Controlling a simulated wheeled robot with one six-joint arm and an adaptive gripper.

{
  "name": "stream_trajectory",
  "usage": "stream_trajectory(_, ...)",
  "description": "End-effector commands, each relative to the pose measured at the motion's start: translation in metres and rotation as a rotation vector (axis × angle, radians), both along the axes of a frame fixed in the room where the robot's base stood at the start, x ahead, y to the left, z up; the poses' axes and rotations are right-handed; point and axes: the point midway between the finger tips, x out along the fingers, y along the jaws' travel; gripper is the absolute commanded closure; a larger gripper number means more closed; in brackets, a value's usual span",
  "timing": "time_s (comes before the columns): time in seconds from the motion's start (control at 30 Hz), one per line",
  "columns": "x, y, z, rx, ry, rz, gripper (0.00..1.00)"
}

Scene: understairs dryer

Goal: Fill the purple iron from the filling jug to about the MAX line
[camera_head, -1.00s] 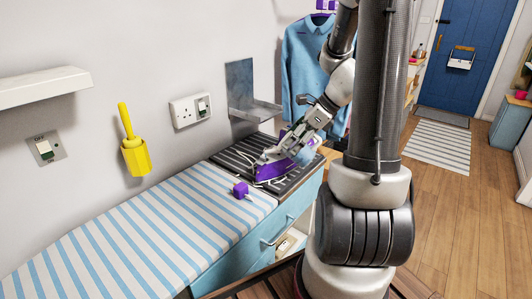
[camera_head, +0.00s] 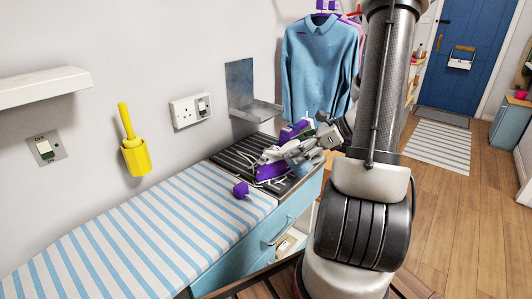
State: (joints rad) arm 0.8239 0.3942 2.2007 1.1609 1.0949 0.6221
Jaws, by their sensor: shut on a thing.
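The purple iron (camera_head: 270,173) is on the dark ribbed mat (camera_head: 230,157) at the far end of the striped board, with its pale upper part partly covered by my gripper. My gripper (camera_head: 284,157) reaches in from the right, tilted, and is shut at the iron's upper part, apparently on its handle; the contact is small and partly hidden. Another purple part (camera_head: 293,131) shows just behind my gripper, and I cannot tell what it belongs to. I cannot make out the filling jug or the MAX line.
A small purple block (camera_head: 241,190) lies on the striped board (camera_head: 140,235) near the mat. A grey metal bracket (camera_head: 250,105) and a socket (camera_head: 190,110) are on the wall behind. A yellow holder (camera_head: 135,157) hangs left. A blue shirt (camera_head: 318,70) hangs behind my arm.

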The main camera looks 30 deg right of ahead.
Motion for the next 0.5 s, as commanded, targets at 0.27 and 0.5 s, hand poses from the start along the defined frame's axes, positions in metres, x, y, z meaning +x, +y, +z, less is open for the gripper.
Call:
stream_trajectory(0.27, 0.001, 0.000, 0.015, -0.001, -0.003, 0.001, 0.69)
stream_trajectory(0.5, 0.000, 0.000, 0.041, -0.001, -0.002, 0.000, 0.69)
